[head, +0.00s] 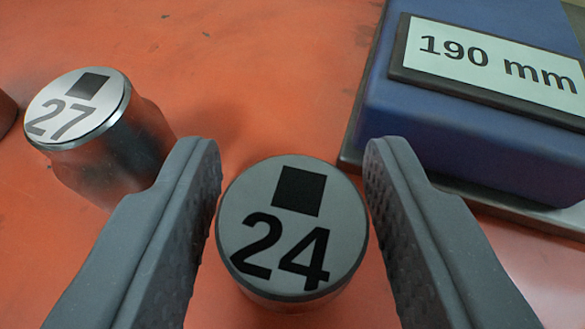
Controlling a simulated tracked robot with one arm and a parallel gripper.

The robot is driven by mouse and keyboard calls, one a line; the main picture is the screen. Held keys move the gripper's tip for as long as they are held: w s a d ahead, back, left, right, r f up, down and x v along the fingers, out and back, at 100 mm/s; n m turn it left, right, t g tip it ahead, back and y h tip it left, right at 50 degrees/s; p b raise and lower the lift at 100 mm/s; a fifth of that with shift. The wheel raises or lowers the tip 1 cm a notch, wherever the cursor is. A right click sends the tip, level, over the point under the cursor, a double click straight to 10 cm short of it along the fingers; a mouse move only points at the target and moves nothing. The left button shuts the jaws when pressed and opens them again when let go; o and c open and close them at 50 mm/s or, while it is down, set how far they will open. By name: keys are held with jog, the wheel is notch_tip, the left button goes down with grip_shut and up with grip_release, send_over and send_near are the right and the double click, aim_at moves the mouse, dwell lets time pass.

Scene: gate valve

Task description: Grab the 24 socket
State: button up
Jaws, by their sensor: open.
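The 24 socket (292,228) stands upright on the orange surface, a grey metal cylinder with a black square and "24" on its top. My gripper (292,165) is open, with one dark textured finger to the left of the socket and one to the right. The socket's top shows between the fingers; a narrow gap shows on the left side, and the right finger looks very close to its edge. I cannot tell whether either finger touches it. The socket's lower side is mostly hidden under its top.
A shiny 27 socket (95,130) stands left of my left finger, close to it. A blue block (470,130) with a "190 mm" label (497,60) lies at the upper right on a metal plate, behind the right finger. The orange surface (270,70) is clear behind the 24 socket.

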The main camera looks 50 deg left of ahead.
jog(key=c, duration=0.8)
